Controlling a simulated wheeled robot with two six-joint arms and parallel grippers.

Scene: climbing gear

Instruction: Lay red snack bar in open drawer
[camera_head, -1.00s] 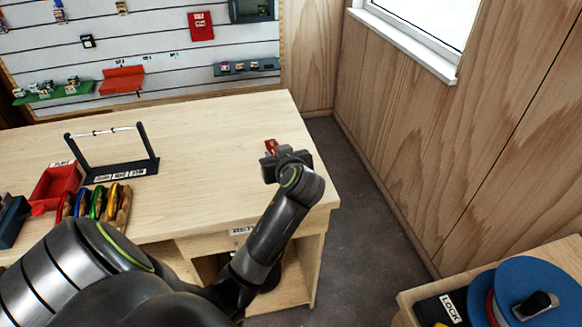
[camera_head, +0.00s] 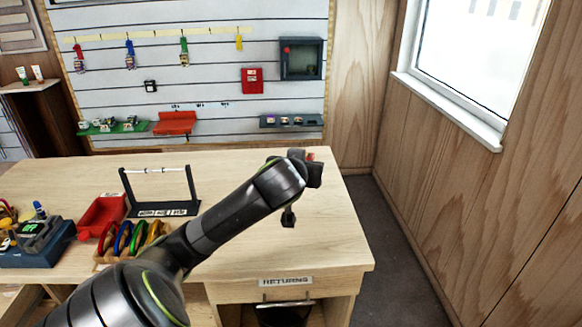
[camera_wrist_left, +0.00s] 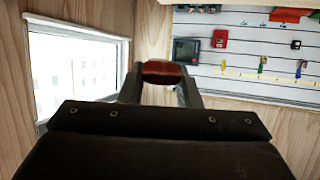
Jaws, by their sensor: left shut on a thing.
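My left gripper (camera_head: 314,172) is above the right part of the wooden desk, its arm reaching in from the lower left. It is shut on the red snack bar (camera_wrist_left: 162,73), which shows dark red between the two fingers in the left wrist view. In the head view only a small red bit of the bar (camera_head: 310,156) shows beside the gripper. A label reading "RETURNS" (camera_head: 285,281) is on the desk's front, with a dark handle-like part and a dark space below it. My right gripper is not in view.
The wooden desk top (camera_head: 330,235) is clear at the right. A black stand (camera_head: 160,190), a red bin (camera_head: 101,217) and a rack of coloured rings (camera_head: 130,240) are at its left. A slatted wall board (camera_head: 210,60) is behind. Floor is free at the right.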

